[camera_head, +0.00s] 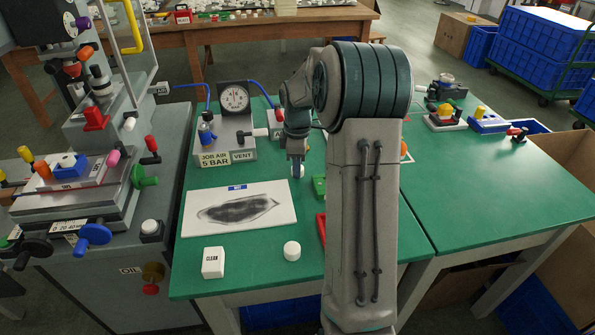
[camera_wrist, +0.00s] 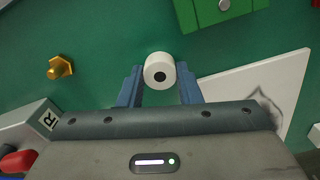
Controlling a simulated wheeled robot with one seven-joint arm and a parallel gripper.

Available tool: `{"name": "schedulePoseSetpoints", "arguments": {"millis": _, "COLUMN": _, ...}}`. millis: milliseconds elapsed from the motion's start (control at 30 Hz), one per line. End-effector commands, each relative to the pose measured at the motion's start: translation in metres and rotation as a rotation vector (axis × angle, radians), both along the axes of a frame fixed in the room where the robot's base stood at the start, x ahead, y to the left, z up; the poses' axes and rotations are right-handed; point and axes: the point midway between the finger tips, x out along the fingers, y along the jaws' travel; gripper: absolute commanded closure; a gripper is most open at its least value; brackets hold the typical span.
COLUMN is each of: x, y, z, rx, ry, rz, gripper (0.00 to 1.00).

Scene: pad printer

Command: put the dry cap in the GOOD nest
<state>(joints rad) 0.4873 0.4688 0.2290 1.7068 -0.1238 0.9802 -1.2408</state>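A small white round cap (camera_wrist: 160,71) with a black dot on its near face sits between the two blue-grey fingertips of my gripper (camera_wrist: 160,84) in the wrist view. Both fingers appear to touch its sides. In the head view my gripper (camera_head: 297,168) points down over the green table, just beyond the right end of a smudged white plate, with white showing at its tip. A green block (camera_head: 319,187) stands beside it, partly hidden by my arm; it seems to show in the wrist view too (camera_wrist: 222,8). I can read no GOOD label.
Another white round piece (camera_head: 292,251) and a CLEAN block (camera_head: 213,262) stand at the table's front. The white plate (camera_head: 205,222) lies left of my gripper, the gauge box (camera_head: 225,145) behind. A red piece (camera_head: 321,228) is partly hidden. The right-hand table (camera_head: 480,190) is mostly clear.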

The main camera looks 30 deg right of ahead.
Motion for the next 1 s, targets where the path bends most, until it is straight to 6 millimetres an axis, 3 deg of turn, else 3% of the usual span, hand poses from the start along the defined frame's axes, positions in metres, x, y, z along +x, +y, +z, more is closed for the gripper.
{"name": "schedulePoseSetpoints", "arguments": {"millis": 433, "x": 0.000, "y": 0.000, "z": 0.006, "rx": -0.001, "ry": -0.002, "rz": 0.000, "gripper": 0.93}}
{"name": "schedulePoseSetpoints", "arguments": {"millis": 700, "x": 0.001, "y": 0.000, "z": 0.046, "rx": -0.001, "ry": -0.004, "rz": -0.001, "gripper": 0.93}}
{"name": "schedulePoseSetpoints", "arguments": {"millis": 1000, "x": -0.053, "y": -0.047, "z": 0.085, "rx": -0.002, "ry": -0.003, "rz": -0.006, "gripper": 0.93}}
